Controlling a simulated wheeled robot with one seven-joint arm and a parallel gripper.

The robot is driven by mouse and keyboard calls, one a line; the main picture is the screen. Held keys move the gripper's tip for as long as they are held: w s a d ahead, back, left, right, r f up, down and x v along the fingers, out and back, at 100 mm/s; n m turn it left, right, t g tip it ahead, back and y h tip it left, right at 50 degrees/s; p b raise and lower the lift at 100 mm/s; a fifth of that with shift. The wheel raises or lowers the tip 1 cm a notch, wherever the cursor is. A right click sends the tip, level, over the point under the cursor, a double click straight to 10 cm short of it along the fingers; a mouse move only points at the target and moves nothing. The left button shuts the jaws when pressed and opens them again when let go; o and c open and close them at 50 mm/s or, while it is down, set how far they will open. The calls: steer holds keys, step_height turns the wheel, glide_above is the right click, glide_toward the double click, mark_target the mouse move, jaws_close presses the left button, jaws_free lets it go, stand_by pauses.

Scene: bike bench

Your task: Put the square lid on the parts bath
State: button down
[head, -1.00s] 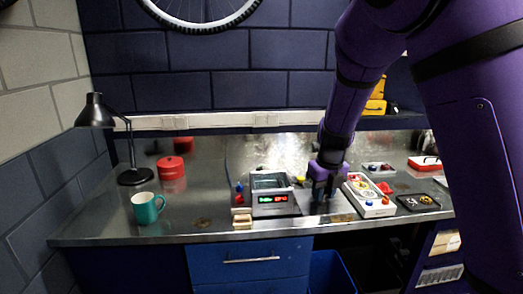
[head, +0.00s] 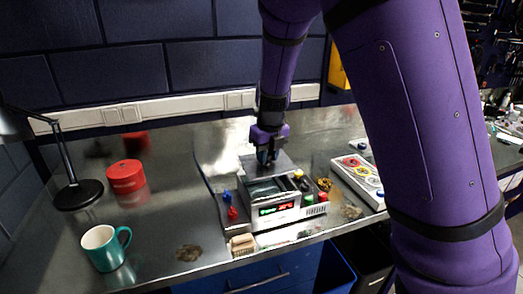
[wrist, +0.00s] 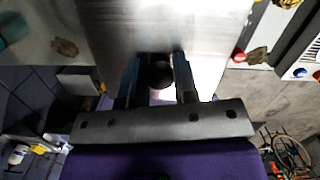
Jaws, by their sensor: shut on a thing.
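The parts bath (head: 285,211) is a grey box with an open dark top and a lit green and red display, near the bench's front edge. My gripper (head: 267,158) is above and behind it in the head view, pointing down. It is shut on the black knob (wrist: 160,74) of the square lid, a flat metallic plate (wrist: 150,28) that fills much of the wrist view. In the head view the lid (head: 285,164) shows as a grey plate under my fingers, at the bath's rear. I cannot tell the gap between lid and bath.
Blue and red knobbed parts (head: 230,206) stand left of the bath, with a small beige block (head: 242,243) in front. A white tray with coloured rings (head: 360,178) is at right. A teal mug (head: 104,247), red tin (head: 125,176) and lamp base (head: 78,194) are at left.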

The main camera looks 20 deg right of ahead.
steer(key=shift+f, duration=2.65)
steer(key=shift+f, duration=0.6)
steer(key=c, duration=0.8)
jaws_free()
